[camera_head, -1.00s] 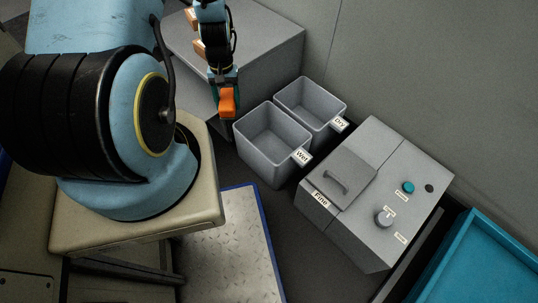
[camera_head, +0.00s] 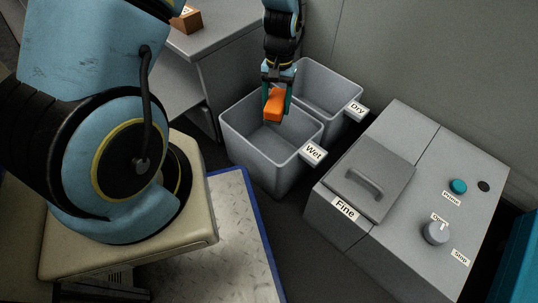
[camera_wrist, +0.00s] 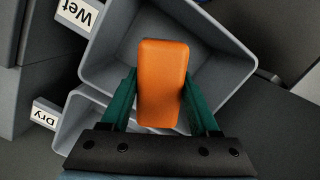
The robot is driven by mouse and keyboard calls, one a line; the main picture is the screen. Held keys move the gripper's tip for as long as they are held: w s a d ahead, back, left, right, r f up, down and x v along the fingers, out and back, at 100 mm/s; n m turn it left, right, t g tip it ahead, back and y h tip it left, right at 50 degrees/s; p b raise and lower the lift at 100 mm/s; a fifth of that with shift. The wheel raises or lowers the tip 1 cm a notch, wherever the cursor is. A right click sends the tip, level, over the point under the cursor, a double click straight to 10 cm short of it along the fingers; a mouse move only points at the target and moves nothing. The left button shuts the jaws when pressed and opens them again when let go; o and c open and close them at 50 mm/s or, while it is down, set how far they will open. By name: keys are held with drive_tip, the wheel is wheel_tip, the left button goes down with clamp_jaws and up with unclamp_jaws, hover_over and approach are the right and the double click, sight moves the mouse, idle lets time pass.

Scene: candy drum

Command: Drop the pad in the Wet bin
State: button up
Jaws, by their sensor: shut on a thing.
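The pad is an orange block (camera_head: 274,106), and my gripper (camera_head: 277,97) is shut on it. In the head view they are over the opening of the Wet bin (camera_head: 262,160), a grey open bin with a white "Wet" label. In the wrist view the orange pad (camera_wrist: 162,84) sits between the green fingers of my gripper (camera_wrist: 162,92), with the Wet bin's opening (camera_wrist: 112,62) behind it. I cannot tell exactly how high the pad is over the rim. No contents show in the Wet bin.
The grey Dry bin (camera_head: 336,83) stands right behind the Wet bin, close to it. A grey machine (camera_head: 410,190) with a lid marked "Fine", a teal button and a knob stands at the right. A grey table (camera_head: 225,50) with a brown block (camera_head: 186,20) is behind.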

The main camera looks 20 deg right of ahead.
wheel_tip(320, 180, down, 6)
drive_tip(key=b, duration=0.6)
drive_tip(key=shift+d, duration=0.1)
drive_tip(key=o, duration=1.5)
drive_tip(key=shift+o, duration=0.2)
drive_tip(key=r+p, duration=0.1)
drive_tip(key=r, duration=0.2)
drive_tip(key=w+r+p, duration=0.1)
drive_tip(key=r+p, duration=0.1)
drive_tip(key=r, duration=0.2)
drive_tip(key=r+p, duration=0.1)
drive_tip(key=r, duration=0.2)
drive_tip(key=shift+w+d+r, duration=0.15)
drive_tip(key=shift+d+r, duration=0.15)
drive_tip(key=shift+d, duration=0.1)
